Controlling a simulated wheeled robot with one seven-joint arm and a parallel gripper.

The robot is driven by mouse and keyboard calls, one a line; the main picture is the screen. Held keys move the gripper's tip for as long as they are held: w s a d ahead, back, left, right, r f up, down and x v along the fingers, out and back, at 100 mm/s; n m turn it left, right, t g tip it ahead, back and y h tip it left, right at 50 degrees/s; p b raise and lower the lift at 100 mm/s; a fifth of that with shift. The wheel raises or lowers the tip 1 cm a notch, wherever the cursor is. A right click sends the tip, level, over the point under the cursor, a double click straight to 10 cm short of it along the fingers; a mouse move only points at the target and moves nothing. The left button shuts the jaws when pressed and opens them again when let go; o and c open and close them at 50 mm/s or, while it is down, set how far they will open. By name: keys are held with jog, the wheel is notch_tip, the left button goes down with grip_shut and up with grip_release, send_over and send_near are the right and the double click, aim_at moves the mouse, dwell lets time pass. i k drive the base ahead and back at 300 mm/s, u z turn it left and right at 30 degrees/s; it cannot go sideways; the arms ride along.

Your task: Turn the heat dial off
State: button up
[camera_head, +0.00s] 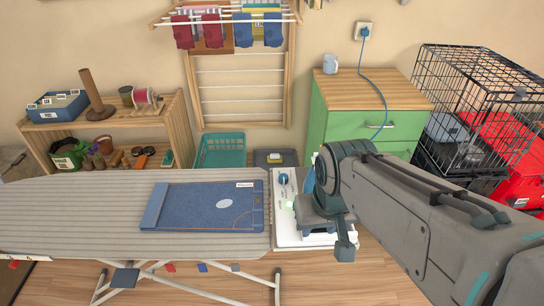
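A small blue dial (283,179) sits on the white panel (281,236) at the right end of the ironing board, with small printed marks around it too small to read. A pale green patch lies just below the dial on the panel. My gripper (322,222) is over the right part of the panel, to the right of and below the dial in the picture, and apart from it. My arm comes in from the right and hides much of the panel's right side. The fingers are partly hidden, so their opening is unclear.
A wire crate (470,90) is at right, a wooden shelf (100,122) at left.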

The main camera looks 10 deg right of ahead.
aim_at(283, 179)
jog(key=k, duration=0.75)
jog(key=z, duration=0.7)
jog(key=i, duration=1)
jog(key=u, duration=0.05)
